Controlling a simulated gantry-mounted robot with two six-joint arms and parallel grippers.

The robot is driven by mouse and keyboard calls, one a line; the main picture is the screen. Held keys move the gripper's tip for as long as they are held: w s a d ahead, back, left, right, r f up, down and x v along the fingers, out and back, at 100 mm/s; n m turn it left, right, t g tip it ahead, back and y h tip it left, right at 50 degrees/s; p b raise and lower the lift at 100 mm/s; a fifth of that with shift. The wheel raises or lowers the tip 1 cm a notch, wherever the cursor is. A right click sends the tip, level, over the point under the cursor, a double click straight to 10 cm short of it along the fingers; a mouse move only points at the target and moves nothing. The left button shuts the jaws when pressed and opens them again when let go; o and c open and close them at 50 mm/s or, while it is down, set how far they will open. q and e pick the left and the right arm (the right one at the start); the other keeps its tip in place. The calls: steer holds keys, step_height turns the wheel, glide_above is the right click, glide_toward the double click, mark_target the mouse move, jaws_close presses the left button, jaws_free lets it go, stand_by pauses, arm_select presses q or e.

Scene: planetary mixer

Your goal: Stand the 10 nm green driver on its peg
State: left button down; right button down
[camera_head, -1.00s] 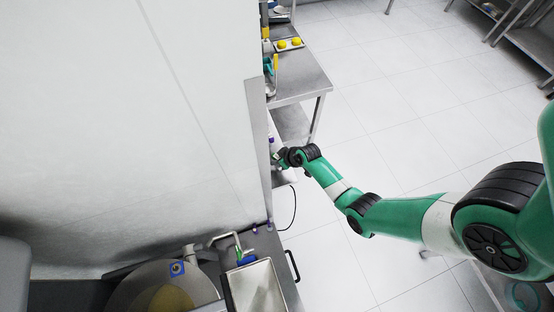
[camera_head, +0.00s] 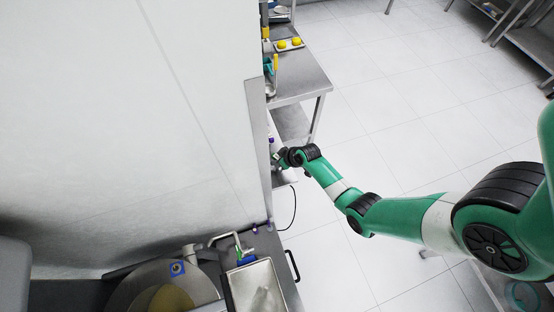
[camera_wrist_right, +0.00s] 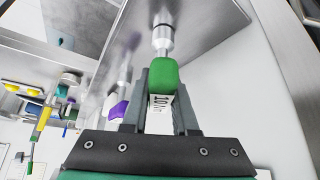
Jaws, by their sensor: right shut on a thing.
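The green driver (camera_wrist_right: 163,78) is between the fingers of my right gripper (camera_wrist_right: 165,108) in the right wrist view. Its white label reads "10" and part of a unit. Its silver shaft points away from the gripper towards a metal surface (camera_wrist_right: 205,22). I cannot tell whether its tip touches a peg. In the head view my right gripper (camera_head: 278,158) is small at the end of the green arm, beside the large pale panel, and the driver cannot be made out there. My left gripper is not in view.
A purple-handled driver (camera_wrist_right: 118,108) stands just left of my gripper in the wrist view. A steel table (camera_head: 298,76) carries a tray with yellow round things (camera_head: 290,43). The tiled floor at right is open.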

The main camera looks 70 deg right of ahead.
steer(key=c, duration=0.6)
jaws_free()
steer(key=p+v, duration=0.9)
steer(key=v, duration=0.2)
steer(key=shift+s+r+p, duration=0.2)
steer(key=shift+s+p, duration=0.05)
steer(key=shift+p, duration=0.05)
